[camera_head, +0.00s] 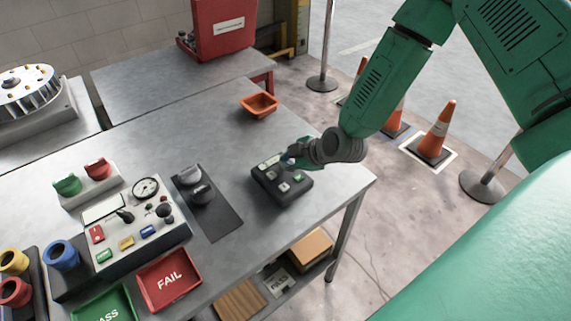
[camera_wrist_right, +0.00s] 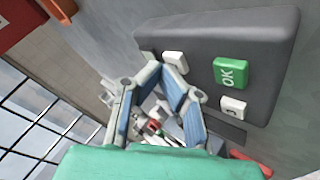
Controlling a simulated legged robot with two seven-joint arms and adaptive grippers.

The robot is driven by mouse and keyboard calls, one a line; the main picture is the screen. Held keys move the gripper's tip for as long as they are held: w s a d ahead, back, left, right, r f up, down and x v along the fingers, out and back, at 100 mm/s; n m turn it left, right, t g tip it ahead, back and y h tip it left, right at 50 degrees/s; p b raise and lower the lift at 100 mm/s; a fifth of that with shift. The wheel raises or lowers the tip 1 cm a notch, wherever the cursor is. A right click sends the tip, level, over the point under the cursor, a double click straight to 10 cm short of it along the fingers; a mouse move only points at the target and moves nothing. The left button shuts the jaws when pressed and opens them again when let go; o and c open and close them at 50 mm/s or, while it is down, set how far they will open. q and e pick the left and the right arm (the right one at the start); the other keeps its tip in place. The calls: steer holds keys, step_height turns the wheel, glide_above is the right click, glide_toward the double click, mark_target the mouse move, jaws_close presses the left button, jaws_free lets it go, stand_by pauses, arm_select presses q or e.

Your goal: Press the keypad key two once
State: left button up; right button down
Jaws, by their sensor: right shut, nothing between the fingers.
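The dark keypad (camera_head: 283,191) lies on the grey metal table, near its right front edge. It has pale keys and a green key (camera_head: 299,177). In the right wrist view the keypad (camera_wrist_right: 200,38) fills the upper right, with a green OK key (camera_wrist_right: 231,73) and two white keys. One white key (camera_wrist_right: 234,106) has a partly visible mark I cannot read; the other (camera_wrist_right: 174,62) is beside the fingers. My right gripper (camera_head: 290,160) is shut and empty over the keypad's far side, hiding some keys. Its fingers (camera_wrist_right: 172,82) also show in the wrist view. I cannot tell whether they touch a key.
An orange bowl (camera_head: 259,105) stands behind the keypad. The table around the keypad is mostly clear.

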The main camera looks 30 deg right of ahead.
steer(key=shift+r+p, duration=0.4)
steer(key=shift+r, duration=0.25)
step_height(320, 180, up, 5)
steer(key=p, duration=0.4)
stand_by(0.6)
